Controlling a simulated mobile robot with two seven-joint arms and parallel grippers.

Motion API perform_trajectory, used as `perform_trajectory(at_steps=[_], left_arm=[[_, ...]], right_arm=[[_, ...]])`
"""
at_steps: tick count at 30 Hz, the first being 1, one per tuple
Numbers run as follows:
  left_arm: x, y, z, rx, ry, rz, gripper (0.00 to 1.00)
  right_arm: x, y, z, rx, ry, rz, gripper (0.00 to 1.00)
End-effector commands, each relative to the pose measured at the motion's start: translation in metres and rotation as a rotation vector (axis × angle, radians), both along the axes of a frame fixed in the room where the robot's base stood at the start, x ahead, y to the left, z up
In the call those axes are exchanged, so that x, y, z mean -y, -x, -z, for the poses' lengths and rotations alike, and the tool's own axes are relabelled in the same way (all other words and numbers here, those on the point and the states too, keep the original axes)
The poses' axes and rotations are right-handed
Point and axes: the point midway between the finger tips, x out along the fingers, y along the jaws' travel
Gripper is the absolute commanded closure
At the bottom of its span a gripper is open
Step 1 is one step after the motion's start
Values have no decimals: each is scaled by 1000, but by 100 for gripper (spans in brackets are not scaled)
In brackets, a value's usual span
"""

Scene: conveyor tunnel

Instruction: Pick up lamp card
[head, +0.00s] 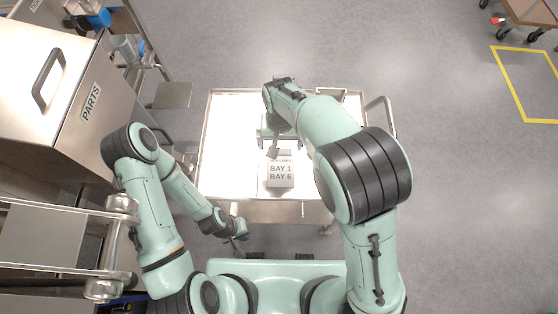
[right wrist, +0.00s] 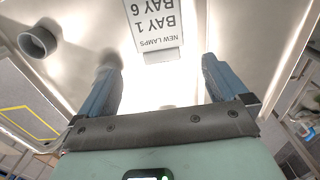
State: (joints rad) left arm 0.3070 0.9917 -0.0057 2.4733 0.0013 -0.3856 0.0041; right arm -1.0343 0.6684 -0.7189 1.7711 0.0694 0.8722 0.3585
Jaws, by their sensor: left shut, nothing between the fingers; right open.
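The lamp card (head: 280,178) is a pale block-like card printed BAY 1, BAY 6. It sits on the lit white top of a cart (head: 222,150). In the right wrist view the card (right wrist: 152,25) appears upside down, with NEW LAMPS legible, beyond the fingers. My right gripper (right wrist: 160,78) is open with blue-grey fingers and nothing between them. In the head view it is largely hidden by its own arm, above the cart just beyond the card. My left gripper (head: 239,238) is shut and empty, low in front of the cart's near edge, apart from the card.
A metal PARTS cabinet (head: 62,85) with a handle stands at the left, close to my left arm. A rail handle (head: 384,112) is on the cart's right side. Open grey floor (head: 450,200) lies to the right, with a yellow floor marking (head: 508,82) at the far right.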

Motion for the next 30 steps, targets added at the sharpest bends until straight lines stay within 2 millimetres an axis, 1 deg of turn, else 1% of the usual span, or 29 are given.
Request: perform_trajectory(at_steps=[1,3,6,11,14,18,21,24,30], left_arm=[[0,2,3,-3,0,0,100],[0,4,4,-4,0,0,100],[0,5,5,-6,0,0,100],[0,5,6,-6,0,0,100],[0,4,5,-5,-1,0,100],[0,4,5,-5,-1,0,100],[0,5,7,-6,0,0,100],[0,6,7,-6,0,0,100],[0,5,7,-6,0,0,100]], right_arm=[[1,2,13,-6,3,2,0],[1,1,25,-5,3,0,0],[0,1,37,-3,1,1,0],[1,-1,45,-1,0,0,0],[2,-3,57,-3,2,2,0],[3,-6,79,-3,2,0,0],[3,-6,90,-2,0,0,0],[3,-6,94,-1,0,0,0],[3,-7,94,0,0,0,0]])
